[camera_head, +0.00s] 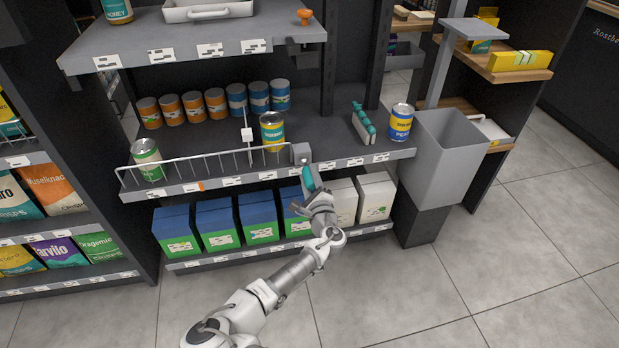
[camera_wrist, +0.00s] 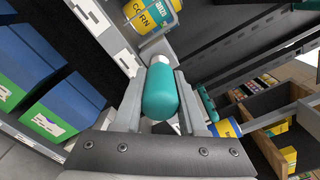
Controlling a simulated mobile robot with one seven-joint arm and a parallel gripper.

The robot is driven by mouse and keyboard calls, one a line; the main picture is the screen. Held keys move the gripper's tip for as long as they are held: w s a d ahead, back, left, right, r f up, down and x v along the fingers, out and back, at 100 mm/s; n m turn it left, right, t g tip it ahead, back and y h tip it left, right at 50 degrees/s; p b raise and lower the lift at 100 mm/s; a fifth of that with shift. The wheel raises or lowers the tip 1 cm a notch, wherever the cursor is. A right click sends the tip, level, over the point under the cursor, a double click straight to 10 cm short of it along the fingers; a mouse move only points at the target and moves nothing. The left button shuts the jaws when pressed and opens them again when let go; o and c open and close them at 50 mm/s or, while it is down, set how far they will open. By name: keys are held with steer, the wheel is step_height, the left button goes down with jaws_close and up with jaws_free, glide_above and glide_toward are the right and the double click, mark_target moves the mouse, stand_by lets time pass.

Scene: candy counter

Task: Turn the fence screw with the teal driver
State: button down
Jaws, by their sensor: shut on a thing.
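My gripper (camera_head: 314,193) is shut on the teal driver (camera_head: 308,177), in front of the middle shelf's front edge. In the wrist view the driver's teal handle (camera_wrist: 160,93) sits between the two fingers, with a pale collar beyond it. The white wire fence (camera_head: 215,162) runs along the shelf front and ends at a grey block (camera_head: 301,152). A small round screw head (camera_head: 304,161) seems to show on the block's front, just above the driver's far end. I cannot tell whether the driver touches it; its tip is hidden in the wrist view.
A yellow corn can (camera_head: 272,131) stands behind the fence, near the block. A rack with teal pieces (camera_head: 363,122) and a blue-yellow can (camera_head: 400,122) stand to the right. A grey bin (camera_head: 440,160) stands at right.

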steer(key=shift+m, duration=0.5)
steer(key=shift+m, duration=0.5)
steer(key=shift+m, duration=0.4)
